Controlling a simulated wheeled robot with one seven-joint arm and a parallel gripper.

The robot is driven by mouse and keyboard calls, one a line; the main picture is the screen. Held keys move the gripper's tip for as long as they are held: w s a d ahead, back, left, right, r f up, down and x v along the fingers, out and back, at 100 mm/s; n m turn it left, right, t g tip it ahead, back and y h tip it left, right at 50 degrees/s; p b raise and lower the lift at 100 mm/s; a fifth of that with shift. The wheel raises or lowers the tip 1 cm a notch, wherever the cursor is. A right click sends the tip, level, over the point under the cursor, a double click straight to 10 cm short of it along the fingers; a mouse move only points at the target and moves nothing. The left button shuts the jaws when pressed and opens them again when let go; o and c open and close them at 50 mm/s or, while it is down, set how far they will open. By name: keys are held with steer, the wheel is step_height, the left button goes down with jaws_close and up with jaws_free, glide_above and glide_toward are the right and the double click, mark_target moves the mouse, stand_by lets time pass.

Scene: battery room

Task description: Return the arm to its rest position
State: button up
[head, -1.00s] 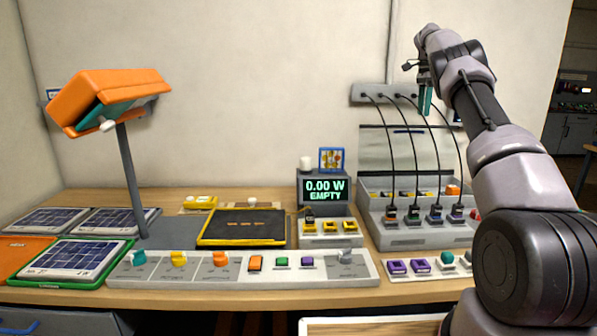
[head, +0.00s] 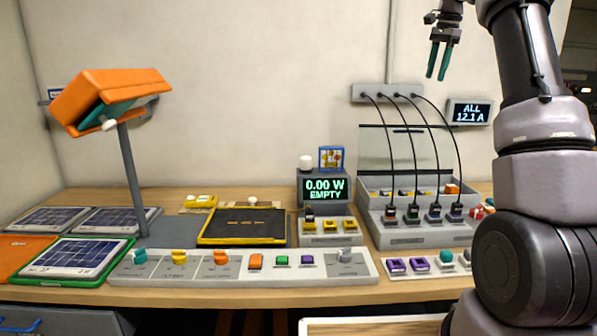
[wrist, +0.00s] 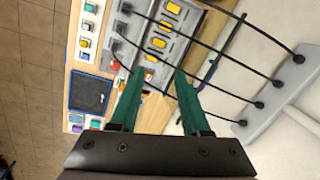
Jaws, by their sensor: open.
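My gripper (head: 439,60) is at the upper right in the head view, its two green fingers pointing down, apart, with nothing between them. It is in front of the wall, above the wall strip with the cables and well above the bench. In the wrist view my gripper (wrist: 158,100) shows its fingers spread over the charging box, holding nothing. My arm rises along the right edge of the head view and bends at the top, where part of it is out of the picture.
Black cables run from the wall strip (head: 388,93) down to the grey charging box (head: 420,236). A display (head: 470,112) reads "ALL 12.1 A". The meter (head: 324,188) reads "0.00 W EMPTY". An orange lamp (head: 110,98) stands at left. The wall space between lamp and strip is clear.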

steer(key=s+a+r+n+t, duration=0.1)
steer(key=s+a+r+n, duration=0.3)
steer(key=s, duration=0.6)
steer(key=s+a+f+n+t, duration=0.1)
steer(key=s+a+t, duration=0.1)
steer(key=s+a, duration=0.6)
steer(key=s+a+f+n+t, duration=0.1)
steer(key=s+f, duration=0.2)
steer(key=s, duration=0.3)
steer(key=s+a+f+n, duration=0.2)
steer(key=s+f, duration=0.1)
steer(key=s, duration=0.4)
steer(key=s+a+f+n+t+y, duration=0.1)
steer(key=s+a+f, duration=0.1)
steer(key=s+f, duration=0.2)
steer(key=shift+s+n+t, duration=0.3)
steer(key=shift+s+n, duration=0.1)
steer(key=shift+s, duration=0.8)
